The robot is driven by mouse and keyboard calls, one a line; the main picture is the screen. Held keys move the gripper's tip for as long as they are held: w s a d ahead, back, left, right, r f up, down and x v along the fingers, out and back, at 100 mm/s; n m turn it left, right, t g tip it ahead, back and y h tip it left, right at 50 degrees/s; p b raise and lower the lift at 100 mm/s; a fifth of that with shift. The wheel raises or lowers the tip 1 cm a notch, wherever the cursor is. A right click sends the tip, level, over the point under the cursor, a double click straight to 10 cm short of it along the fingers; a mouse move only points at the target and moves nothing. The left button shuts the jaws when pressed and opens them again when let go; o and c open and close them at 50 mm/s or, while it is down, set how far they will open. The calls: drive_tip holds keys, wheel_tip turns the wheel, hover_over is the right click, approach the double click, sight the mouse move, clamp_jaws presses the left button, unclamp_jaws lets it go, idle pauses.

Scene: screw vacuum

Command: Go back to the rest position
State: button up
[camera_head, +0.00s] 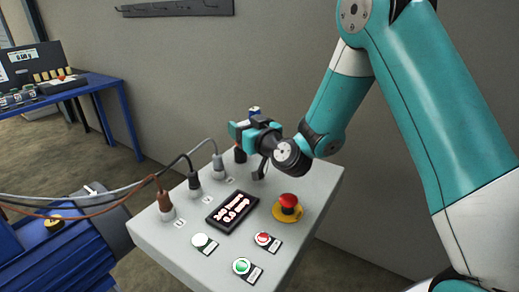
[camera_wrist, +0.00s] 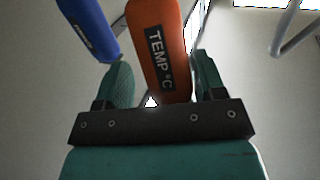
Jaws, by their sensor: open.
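My teal arm reaches in from the right in the head view. My gripper (camera_head: 242,130) is over the far edge of the grey control panel (camera_head: 150,232). In the wrist view my gripper (camera_wrist: 163,82) is open, with its two green fingers spread. An orange handle (camera_wrist: 158,28) marked "TEMP °C" shows between the fingers; I cannot tell whether it touches them. A blue handle (camera_wrist: 90,28) is just left of the left finger. The orange handle is not visible in the head view.
The panel carries several cable plugs, a black label plate (camera_head: 232,211), a red emergency stop (camera_head: 288,203), and white, red and green buttons. A blue table (camera_head: 95,84) with equipment stands back left. A dark rack (camera_head: 175,8) hangs on the wall. Cables stretch left.

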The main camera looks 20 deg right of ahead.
drive_tip(key=b+v, duration=0.5)
drive_tip(key=v, duration=0.1)
drive_tip(key=s+a+r+n+g+y+p, duration=0.3)
drive_tip(key=s+a+g, duration=0.2)
drive_tip(key=s, duration=0.2)
drive_tip(key=s+a+r+n+g+y+p, duration=0.2)
drive_tip(key=s+a+r+g+p, duration=0.1)
drive_tip(key=s+a+g, duration=0.25)
drive_tip(key=s+d+g+h+p, duration=0.2)
drive_tip(key=s+g, duration=0.1)
drive_tip(key=s, duration=0.5)
drive_tip(key=s+d+r+g+h+p, duration=0.1)
drive_tip(key=s+g, duration=0.3)
drive_tip(key=s, duration=0.5)
drive_tip(key=shift+s+d+r+m+h+p, duration=0.25)
drive_tip(key=shift+d+m+h+p, duration=0.1)
drive_tip(key=shift+d+h, duration=0.45)
drive_tip(key=shift+o, duration=0.5)
drive_tip(key=shift+a, duration=0.2)
